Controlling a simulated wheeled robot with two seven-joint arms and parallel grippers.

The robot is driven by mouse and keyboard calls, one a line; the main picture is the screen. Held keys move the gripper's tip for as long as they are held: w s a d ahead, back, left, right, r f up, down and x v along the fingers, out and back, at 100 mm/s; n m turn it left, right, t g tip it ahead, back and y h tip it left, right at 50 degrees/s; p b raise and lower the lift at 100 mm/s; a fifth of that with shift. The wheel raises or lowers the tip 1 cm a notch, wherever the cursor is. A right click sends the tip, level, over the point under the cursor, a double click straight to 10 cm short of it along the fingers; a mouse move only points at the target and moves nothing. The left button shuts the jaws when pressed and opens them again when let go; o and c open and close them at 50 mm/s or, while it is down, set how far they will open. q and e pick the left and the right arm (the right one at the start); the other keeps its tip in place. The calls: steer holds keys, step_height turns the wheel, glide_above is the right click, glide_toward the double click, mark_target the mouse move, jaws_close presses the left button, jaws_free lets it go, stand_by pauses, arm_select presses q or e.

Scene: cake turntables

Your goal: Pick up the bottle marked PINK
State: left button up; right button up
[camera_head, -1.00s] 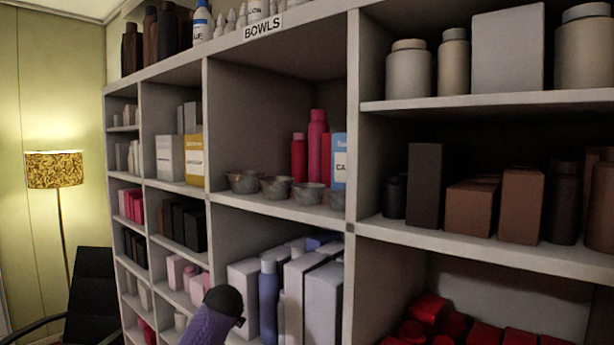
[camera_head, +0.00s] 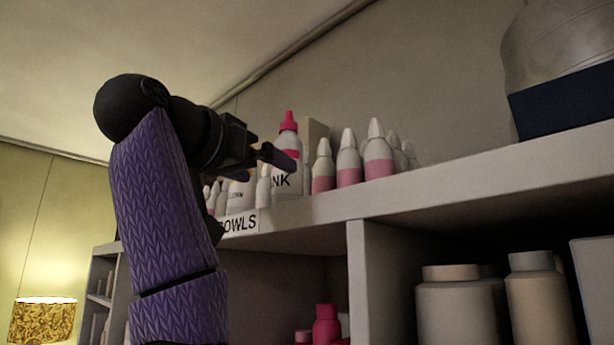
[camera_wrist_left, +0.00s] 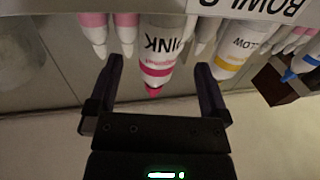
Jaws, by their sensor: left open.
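The bottle marked PINK (camera_head: 289,186) stands upright on the top shelf in the head view. It is white with a pink cap and a pink band, and its label is partly hidden by my left gripper. My left gripper (camera_head: 262,160) is open and empty, in front of the bottle at about its upper part. In the left wrist view the picture is upside down, and the bottle marked PINK (camera_wrist_left: 160,50) shows between the two open fingers of the left gripper (camera_wrist_left: 160,66). I see no contact. My right gripper is not in view.
Small white-and-pink bottles (camera_head: 348,160) stand close to the right of the PINK bottle. A white bottle with a yellow band (camera_wrist_left: 233,48), its label ending in LOW, stands close on the other side. A BOWLS sign (camera_head: 240,223) is on the shelf edge.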

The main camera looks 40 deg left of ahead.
mark_target(278, 176)
arm_select(q)
steer(key=shift+w+a+r+p, duration=0.3)
steer(key=shift+w+a+p, duration=0.15)
steer(key=shift+p, duration=0.15)
steer(key=w+p, duration=0.1)
steer(key=w, duration=0.1)
steer(key=w+p, duration=0.2)
steer(key=w, duration=0.1)
steer(key=shift+w+d+f, duration=0.15)
steer(key=shift+w, duration=0.2)
steer(key=shift+w+f, duration=0.1)
steer(key=shift+w, duration=0.1)
steer(key=shift+s+a, duration=0.2)
steer(key=shift+s, duration=0.2)
steer(key=shift+c, duration=1.4)
steer(key=shift+w+d, duration=0.1)
steer(key=shift+w, duration=0.15)
steer(key=c, duration=0.5)
steer(key=shift+s, duration=0.1)
steer(key=c, duration=0.6)
steer(key=shift+o, duration=0.2)
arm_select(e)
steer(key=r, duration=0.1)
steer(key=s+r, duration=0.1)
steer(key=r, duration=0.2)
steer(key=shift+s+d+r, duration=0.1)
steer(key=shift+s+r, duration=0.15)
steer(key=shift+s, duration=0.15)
